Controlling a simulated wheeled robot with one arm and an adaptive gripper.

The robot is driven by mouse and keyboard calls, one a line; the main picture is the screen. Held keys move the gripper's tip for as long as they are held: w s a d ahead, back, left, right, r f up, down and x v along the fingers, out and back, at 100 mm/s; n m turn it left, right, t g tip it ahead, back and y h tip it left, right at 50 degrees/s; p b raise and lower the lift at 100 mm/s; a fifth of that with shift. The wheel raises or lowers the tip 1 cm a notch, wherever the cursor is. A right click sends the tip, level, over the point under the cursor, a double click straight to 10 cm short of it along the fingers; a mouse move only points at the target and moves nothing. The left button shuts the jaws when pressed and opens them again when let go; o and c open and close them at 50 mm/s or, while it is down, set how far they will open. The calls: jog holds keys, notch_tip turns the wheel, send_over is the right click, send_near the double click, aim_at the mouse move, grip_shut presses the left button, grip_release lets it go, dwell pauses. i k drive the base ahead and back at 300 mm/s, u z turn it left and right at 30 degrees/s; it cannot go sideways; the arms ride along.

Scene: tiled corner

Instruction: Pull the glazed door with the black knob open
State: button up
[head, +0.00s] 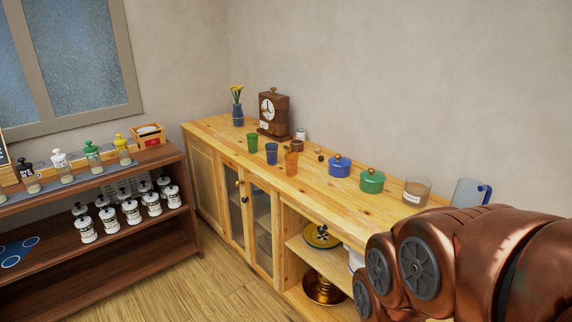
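A long light-wood cabinet (335,205) runs along the wall and has two narrow glazed doors side by side in its front. The left glazed door (235,208) and the right glazed door (262,232) both look closed. My copper arm fills the lower right, well apart from the doors. My gripper is not in view.
Cups, a clock (273,112), a blue pot (339,167) and a green pot (372,181) stand on the cabinet top. A dark shelf (110,252) with jars stands left. Wooden floor before the doors is clear.

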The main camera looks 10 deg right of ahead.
aim_at(275, 281)
jog(key=u, duration=0.65)
jog(key=i, duration=1.8)
jog(key=u, duration=0.65)
jog(key=i, duration=0.25)
jog(key=u, duration=0.2)
